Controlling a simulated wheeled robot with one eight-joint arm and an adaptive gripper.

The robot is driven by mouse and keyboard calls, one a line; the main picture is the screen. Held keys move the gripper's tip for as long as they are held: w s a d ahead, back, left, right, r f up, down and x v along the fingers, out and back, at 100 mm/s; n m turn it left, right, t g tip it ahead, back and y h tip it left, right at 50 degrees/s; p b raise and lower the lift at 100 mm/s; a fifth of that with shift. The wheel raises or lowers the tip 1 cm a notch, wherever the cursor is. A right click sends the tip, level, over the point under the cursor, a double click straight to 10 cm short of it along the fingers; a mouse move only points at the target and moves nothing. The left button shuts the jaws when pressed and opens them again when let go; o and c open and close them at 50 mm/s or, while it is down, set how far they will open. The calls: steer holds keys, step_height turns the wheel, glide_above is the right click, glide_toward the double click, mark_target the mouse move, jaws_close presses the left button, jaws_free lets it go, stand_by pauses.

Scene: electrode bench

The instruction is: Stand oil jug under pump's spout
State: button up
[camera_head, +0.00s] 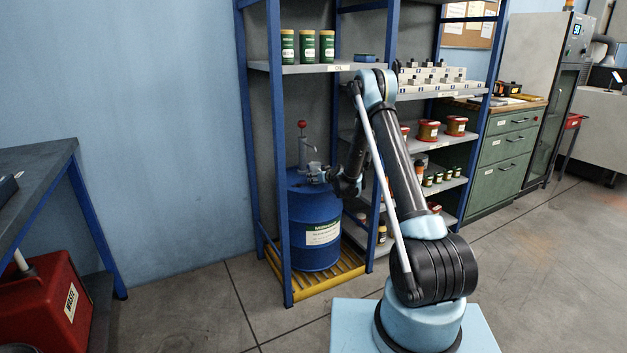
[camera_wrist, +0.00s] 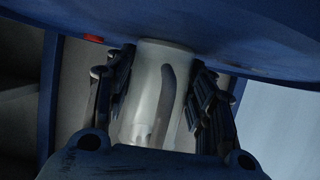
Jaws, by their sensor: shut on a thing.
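A blue oil drum (camera_head: 313,232) stands in the shelf bay, with a pump (camera_head: 304,148) with a red knob on its top. My gripper (camera_head: 322,174) is in front of the drum's upper part, near the pump. In the wrist view my gripper (camera_wrist: 160,95) has a dark finger on each side of a pale grey, round-sided vessel, which looks like the oil jug (camera_wrist: 148,95), and is shut on it. A darker, handle-like strip shows on the jug. Part of the drum (camera_wrist: 215,30) arches across the top of that view. The spout cannot be made out clearly.
The drum stands on a yellow slatted base (camera_head: 330,281) between blue shelf posts (camera_head: 280,150). A shelf with green cans (camera_head: 307,45) is above. Shelves with reels (camera_head: 428,131) are to the right. A red container (camera_head: 45,310) is at the left. The floor in front is clear.

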steer(key=o, duration=1.1)
steer(key=shift+c, duration=0.2)
